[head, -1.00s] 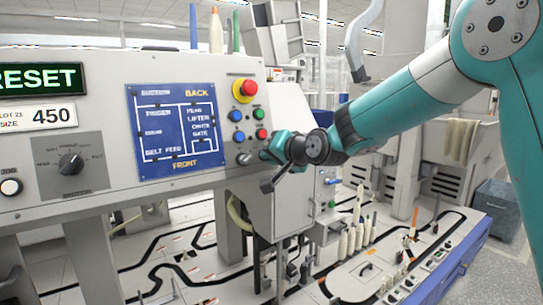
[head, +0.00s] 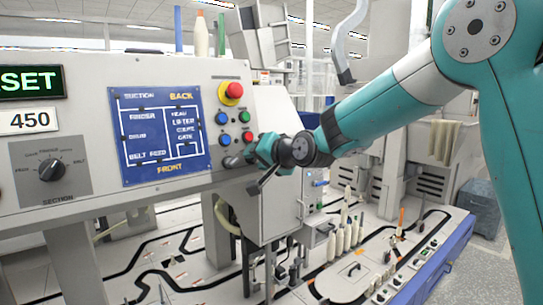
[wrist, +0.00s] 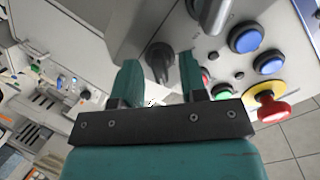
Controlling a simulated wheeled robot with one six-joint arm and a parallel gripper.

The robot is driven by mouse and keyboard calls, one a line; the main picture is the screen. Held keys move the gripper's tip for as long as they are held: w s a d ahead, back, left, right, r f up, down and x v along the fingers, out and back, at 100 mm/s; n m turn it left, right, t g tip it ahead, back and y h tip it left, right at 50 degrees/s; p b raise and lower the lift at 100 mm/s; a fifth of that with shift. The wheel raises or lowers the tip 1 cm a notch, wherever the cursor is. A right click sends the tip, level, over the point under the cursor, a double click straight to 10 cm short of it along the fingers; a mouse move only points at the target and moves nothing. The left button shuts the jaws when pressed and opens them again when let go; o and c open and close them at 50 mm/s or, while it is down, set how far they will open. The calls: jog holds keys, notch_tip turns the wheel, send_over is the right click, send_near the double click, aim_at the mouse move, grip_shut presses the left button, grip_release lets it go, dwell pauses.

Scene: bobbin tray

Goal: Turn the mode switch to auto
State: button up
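A dark rotary switch (wrist: 158,60) sits on the light panel in the wrist view, apparently the mode switch; no label on it is readable. My gripper (wrist: 160,74) is open, with one teal finger on each side of this switch; whether either finger touches it I cannot tell. In the head view my gripper (head: 256,154) is at the lower right of the control panel (head: 90,95), below the red and green buttons, and hides the switch. A grey cylindrical knob (head: 233,160) stands just left of the gripper; it also shows in the wrist view (wrist: 216,14).
Blue buttons (head: 223,128), a red button (head: 247,136), a green button (head: 244,116) and a red emergency stop (head: 234,90) lie close above the gripper. A section selector (head: 51,170) is at far left. Several bobbins (head: 345,235) stand on the lower table.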

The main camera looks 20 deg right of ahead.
jog(key=b+v, duration=0.2)
jog(key=v, duration=1.5)
jog(key=shift+d, duration=0.1)
jog(key=s+a+f+n+g+y+p, duration=0.1)
jog(key=s+a+f+n+g+p, duration=0.3)
jog(key=s+a+n+g+p, duration=0.4)
jog(key=s+a+f+n+g+h, duration=0.1)
jog(key=s+n+g, duration=0.1)
jog(key=s, duration=0.6)
jog(key=s+a+f+n+g+p, duration=0.1)
jog(key=s+g, duration=0.3)
jog(key=s, duration=0.4)
jog(key=shift+a+f+n+h, duration=0.15)
jog(key=shift+f+n+h, duration=0.25)
jog(key=shift+f+n, duration=0.35)
jog(key=shift+w, duration=0.1)
jog(key=shift+c, duration=0.4)
